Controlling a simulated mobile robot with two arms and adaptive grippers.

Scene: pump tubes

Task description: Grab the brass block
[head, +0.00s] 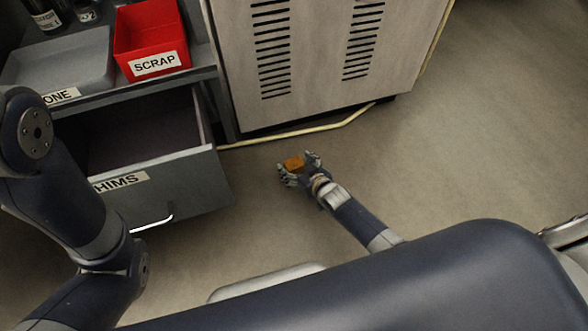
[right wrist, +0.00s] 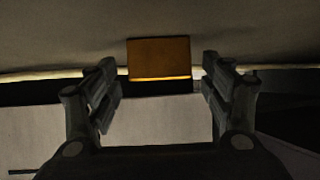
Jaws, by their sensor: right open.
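The brass block (head: 294,164) is a small orange-brown block low by the floor, in front of the grey cabinet. My right gripper (head: 297,168) is at the block with its fingers spread to either side of it. In the right wrist view the block (right wrist: 159,60) shows ahead, centred between the two open fingers (right wrist: 160,85), with a gap on each side. I cannot tell whether the block is fully between the fingertips or just beyond them. My left arm comes in at the left of the head view, but its gripper is not in view.
An open drawer (head: 170,178) labelled "HIMS" juts out at the left. Above it are a red SCRAP bin (head: 150,40) and a grey tray (head: 60,62). A vented cabinet (head: 320,60) stands behind the block, with a pale cable (head: 300,131) along its base. Floor to the right is clear.

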